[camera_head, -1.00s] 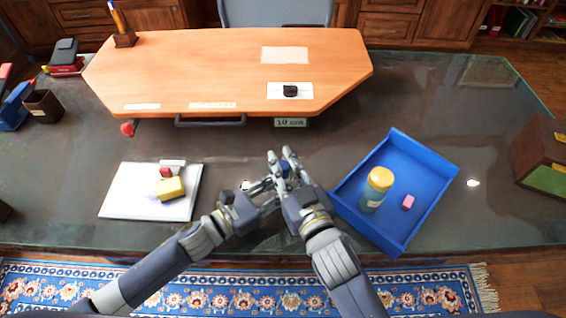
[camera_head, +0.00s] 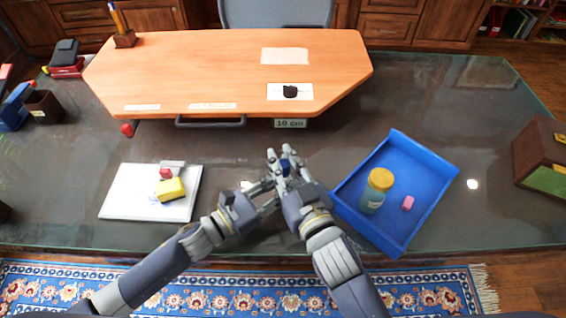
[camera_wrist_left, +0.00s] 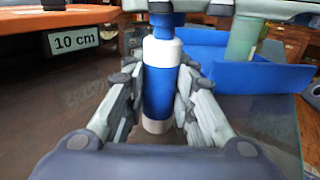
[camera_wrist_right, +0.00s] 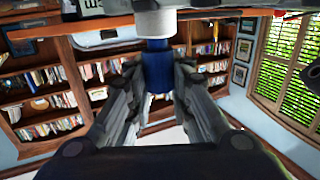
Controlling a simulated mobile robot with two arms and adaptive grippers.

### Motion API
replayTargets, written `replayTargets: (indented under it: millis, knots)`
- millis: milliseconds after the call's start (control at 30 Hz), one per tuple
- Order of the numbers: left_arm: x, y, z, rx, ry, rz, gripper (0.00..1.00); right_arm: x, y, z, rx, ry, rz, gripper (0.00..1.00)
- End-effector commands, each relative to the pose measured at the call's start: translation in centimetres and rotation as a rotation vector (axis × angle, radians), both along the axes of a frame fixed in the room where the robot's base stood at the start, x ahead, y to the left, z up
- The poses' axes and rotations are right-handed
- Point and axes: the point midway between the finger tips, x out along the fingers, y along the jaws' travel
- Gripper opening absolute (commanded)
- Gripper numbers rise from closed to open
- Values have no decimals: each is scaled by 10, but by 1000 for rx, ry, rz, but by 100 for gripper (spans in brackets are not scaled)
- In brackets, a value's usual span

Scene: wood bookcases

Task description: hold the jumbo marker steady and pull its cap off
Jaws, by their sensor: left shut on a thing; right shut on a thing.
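The jumbo marker (camera_wrist_left: 158,92) has a blue body with white bands and stands upright between the fingers of my left gripper (camera_wrist_left: 160,85) in the left wrist view. My left gripper (camera_head: 268,192) is shut on this body. The blue cap (camera_wrist_right: 157,72) is between the fingers of my right gripper (camera_wrist_right: 157,85), which is shut on it. In the head view my right gripper (camera_head: 285,158) is just above and right of the left one, and the fingers hide most of the marker. I cannot tell whether the cap and body are fully apart.
A blue tray (camera_head: 438,190) with a yellow-lidded jar (camera_head: 376,192) and a pink block (camera_head: 408,203) is close to the right. A raised wooden desktop (camera_head: 225,70) stands behind. Dark glass is clear between.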

Motion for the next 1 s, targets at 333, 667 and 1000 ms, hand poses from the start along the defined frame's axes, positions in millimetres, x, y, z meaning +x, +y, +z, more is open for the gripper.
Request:
replayTargets:
  millis: [333, 667, 1000]
  knots:
    - [0, 0, 0, 1, 1, 1, 0, 0, 0, 12, 0, -2, 2, 0]
    - [0, 0, 0, 1, 1, 1, 0, 0, 0, 14, 0, -2, 1, 0]
    - [0, 0, 0, 0, 0, 0, 0, 0, 0, 50, 1, -3, 1, 0]
